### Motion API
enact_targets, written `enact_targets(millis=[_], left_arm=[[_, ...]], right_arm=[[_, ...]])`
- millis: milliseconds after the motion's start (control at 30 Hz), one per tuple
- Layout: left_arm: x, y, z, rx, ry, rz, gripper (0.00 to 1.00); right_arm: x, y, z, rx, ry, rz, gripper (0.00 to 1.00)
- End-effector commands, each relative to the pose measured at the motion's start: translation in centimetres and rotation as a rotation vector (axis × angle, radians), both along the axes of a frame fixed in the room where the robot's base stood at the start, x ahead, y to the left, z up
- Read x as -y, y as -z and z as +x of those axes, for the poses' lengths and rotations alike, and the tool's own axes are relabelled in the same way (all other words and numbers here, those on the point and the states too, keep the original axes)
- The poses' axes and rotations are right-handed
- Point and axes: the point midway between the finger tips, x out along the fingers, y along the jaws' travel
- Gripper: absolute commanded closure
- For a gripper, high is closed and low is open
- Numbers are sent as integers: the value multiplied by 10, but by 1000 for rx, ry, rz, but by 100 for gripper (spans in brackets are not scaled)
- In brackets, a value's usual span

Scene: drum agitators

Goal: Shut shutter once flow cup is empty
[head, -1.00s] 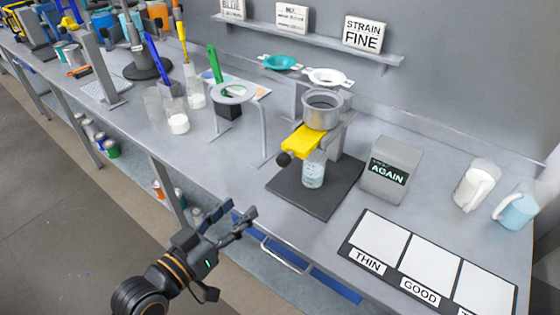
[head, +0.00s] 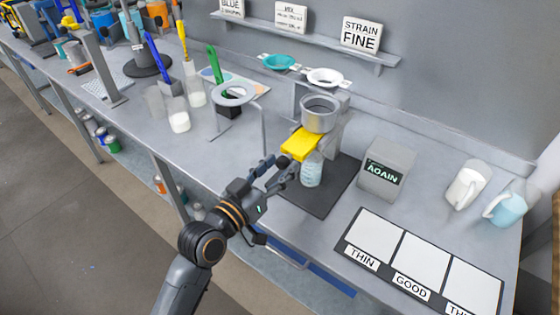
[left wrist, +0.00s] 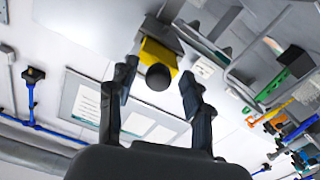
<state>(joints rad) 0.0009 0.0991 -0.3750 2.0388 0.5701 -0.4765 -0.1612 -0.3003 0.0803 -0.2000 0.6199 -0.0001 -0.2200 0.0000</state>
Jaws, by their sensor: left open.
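The grey flow cup (head: 320,112) sits in its stand above a dark base plate (head: 335,190); I cannot see whether any liquid is left in it. The yellow shutter (head: 300,144) sticks out to the left under the cup. Its black knob (left wrist: 158,77) shows in the left wrist view, with the yellow shutter (left wrist: 160,54) behind it. A clear beaker (head: 312,170) with pale contents stands under the cup. My left gripper (head: 277,172) is open close by the shutter, its fingers (left wrist: 156,95) on either side of the knob. My right gripper is not in view.
A grey box reading AGAIN (head: 387,168) stands right of the stand. A board with THIN and GOOD cards (head: 420,262) lies at the front right. Two jugs (head: 466,187) stand further right. A ring stand (head: 235,95) is at left.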

Motion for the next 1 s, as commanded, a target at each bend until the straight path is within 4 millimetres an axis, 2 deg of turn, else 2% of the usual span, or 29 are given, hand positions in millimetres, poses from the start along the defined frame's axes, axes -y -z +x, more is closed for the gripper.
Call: enact_targets(millis=[367, 467, 633, 867, 1000], left_arm=[[5, 0, 6, 1, 1, -1, 50], [5, 0, 6, 1, 0, -1, 66], [4, 0, 6, 1, 0, -1, 100], [6, 0, 8, 1, 0, -1, 100], [18, -1, 26, 2, 0, -3, 100]], right_arm=[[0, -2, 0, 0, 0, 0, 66], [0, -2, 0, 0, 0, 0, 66], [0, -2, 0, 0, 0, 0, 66], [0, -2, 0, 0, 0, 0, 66], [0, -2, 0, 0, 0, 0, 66]])
